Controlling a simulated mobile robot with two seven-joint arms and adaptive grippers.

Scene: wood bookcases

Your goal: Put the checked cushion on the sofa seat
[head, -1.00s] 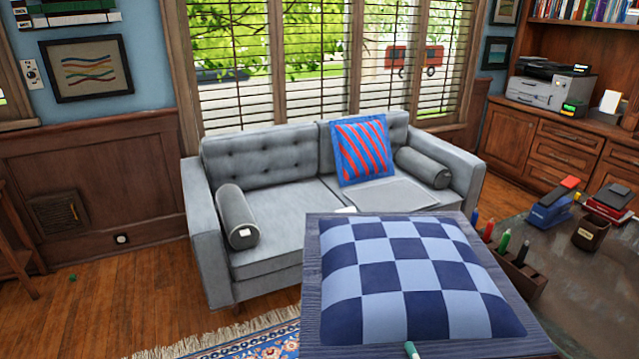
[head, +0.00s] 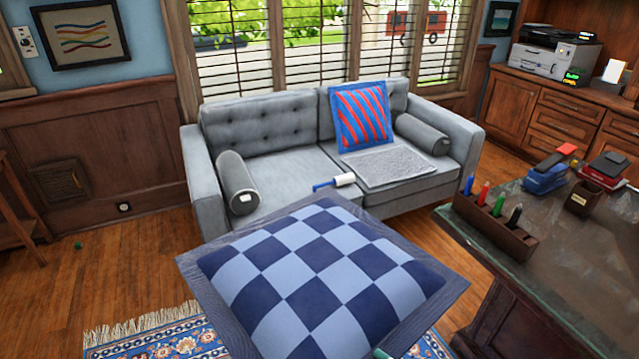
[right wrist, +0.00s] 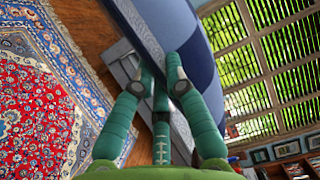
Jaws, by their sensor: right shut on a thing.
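The checked cushion (head: 320,270), light and dark blue with a grey border, hangs close in front of me in the head view, hiding part of the sofa's front. My right gripper (right wrist: 160,84) is shut on the cushion's edge (right wrist: 180,28) in the right wrist view; only a green fingertip shows at the bottom of the head view. My left gripper is not in view.
A blue-red striped pillow (head: 361,117) leans on the backrest. Bolsters lie at the left (head: 238,182) and right (head: 422,134) ends. A grey cloth (head: 390,168) and a lint roller (head: 335,182) lie on the seat. A desk (head: 560,240) with a pen holder (head: 495,230) stands right.

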